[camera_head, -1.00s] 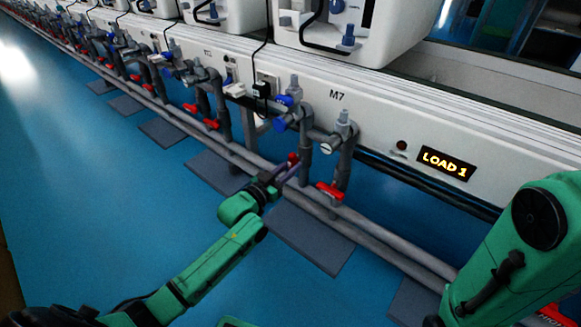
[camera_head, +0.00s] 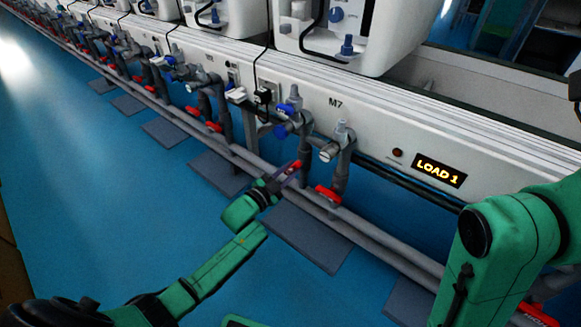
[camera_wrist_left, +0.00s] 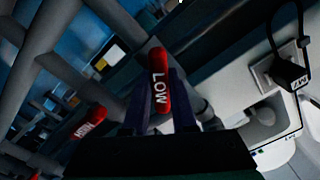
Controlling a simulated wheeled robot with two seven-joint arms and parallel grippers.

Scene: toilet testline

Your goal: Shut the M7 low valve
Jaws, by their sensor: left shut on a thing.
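The M7 low valve's red handle (camera_head: 295,165) is on the grey vertical pipe left of and below the M7 label. In the left wrist view, the red handle marked LOW (camera_wrist_left: 158,85) stands between the two dark fingers of my left gripper (camera_wrist_left: 160,115). In the head view, my left gripper (camera_head: 286,174) is shut on this handle, its fingers hiding part of it. The handle looks tilted, not along the pipe. The red HIGH handle (camera_wrist_left: 88,122) shows beside it in the wrist view. My right gripper is out of view; only my right arm shows.
Another red valve handle (camera_head: 328,194) sits just right of the gripper. Grey pipes (camera_head: 375,237) run low along the line, with a dark floor mat (camera_head: 310,240) beneath. The LOAD 1 display (camera_head: 438,171) is on the panel. Blue floor on the left is open.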

